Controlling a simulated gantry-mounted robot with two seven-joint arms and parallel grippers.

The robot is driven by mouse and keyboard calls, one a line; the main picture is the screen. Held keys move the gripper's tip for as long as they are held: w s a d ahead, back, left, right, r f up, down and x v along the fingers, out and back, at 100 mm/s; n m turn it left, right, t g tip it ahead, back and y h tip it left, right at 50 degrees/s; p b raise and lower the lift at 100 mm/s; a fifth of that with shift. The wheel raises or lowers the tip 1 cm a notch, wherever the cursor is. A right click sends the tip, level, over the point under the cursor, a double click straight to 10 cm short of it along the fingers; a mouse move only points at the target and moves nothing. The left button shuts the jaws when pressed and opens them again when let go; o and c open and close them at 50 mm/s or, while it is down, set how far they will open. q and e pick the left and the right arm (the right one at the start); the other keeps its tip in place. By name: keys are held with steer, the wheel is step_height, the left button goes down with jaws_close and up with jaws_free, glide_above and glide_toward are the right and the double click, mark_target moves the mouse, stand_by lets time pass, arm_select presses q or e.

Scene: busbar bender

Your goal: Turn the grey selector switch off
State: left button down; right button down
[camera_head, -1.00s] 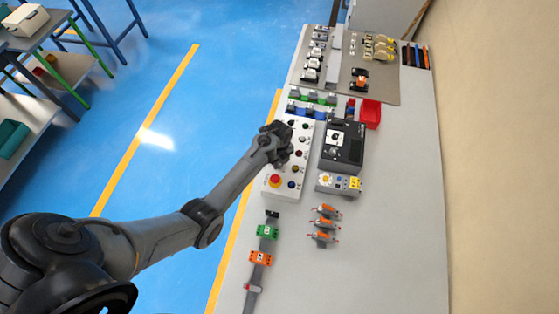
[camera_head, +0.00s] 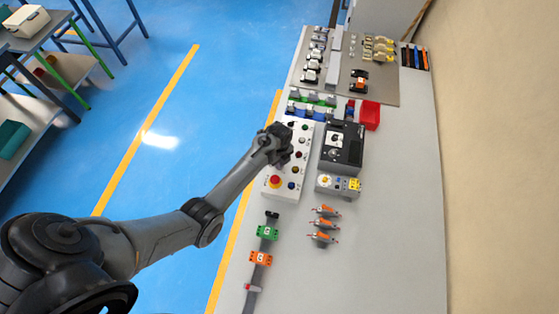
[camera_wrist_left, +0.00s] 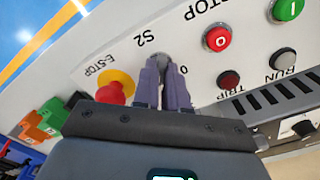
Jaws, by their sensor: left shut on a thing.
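The grey selector switch (camera_wrist_left: 159,58) shows in the left wrist view as a small grey knob between my fingertips, next to the "S2" label and a "0" mark. The fingers hide most of it, so its exact angle cannot be told. My left gripper (camera_wrist_left: 162,82) is shut on it. In the head view my left gripper (camera_head: 284,137) is over the upper left part of the white control panel (camera_head: 284,170), and the switch is hidden beneath it.
The red-and-yellow emergency stop (camera_wrist_left: 117,86) is left of my fingers. A red STOP button (camera_wrist_left: 217,38), a green button (camera_wrist_left: 287,8) and dark TRIP lamp (camera_wrist_left: 228,80) are to the right. A black device (camera_head: 343,147) stands right of the panel.

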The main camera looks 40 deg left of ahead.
arm_select(q)
steer(key=n+p, duration=0.2)
steer(key=n, duration=0.1)
steer(key=shift+r, duration=0.2)
steer(key=n+p, duration=0.2)
steer(key=n, duration=0.2)
steer(key=shift+n+p, duration=0.3)
steer(key=shift+n, duration=0.1)
steer(key=n+p, duration=0.1)
steer(key=n, duration=0.3)
steer(key=shift+f, duration=0.1)
steer(key=shift+f+n+p, duration=0.1)
steer(key=shift+n+p, duration=0.55)
steer(key=shift+n, duration=1.85)
steer(key=c, duration=1.2)
jaws_free()
